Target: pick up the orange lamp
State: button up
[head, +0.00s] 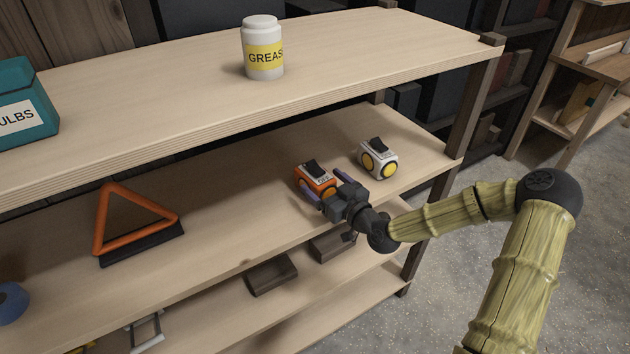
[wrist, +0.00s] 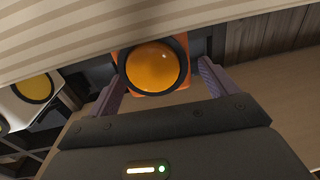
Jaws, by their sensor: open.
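The orange lamp (head: 314,177) stands on the middle shelf, an orange box with a dark handle on top and a round amber lens. In the wrist view the orange lamp (wrist: 153,66) shows its lens facing me, between the finger tips. My gripper (head: 325,191) is open, with one purple finger on each side of the lamp's near part. In the wrist view my gripper (wrist: 160,85) has its fingers spread to either side of the lamp. I cannot tell whether they touch it. The lamp's lower part is partly hidden by my gripper.
A white lamp (head: 378,158) with yellow lenses stands just right of the orange one. The upper shelf (head: 180,95) overhangs, bearing a grease jar (head: 263,48) and a teal bulbs box (head: 24,103). An orange warning triangle (head: 130,222) stands left. Shelf space between triangle and lamp is clear.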

jog(key=x, duration=0.2)
jog(key=shift+w+a, duration=0.15)
jog(key=shift+w, duration=0.1)
jog(key=c, duration=1.2)
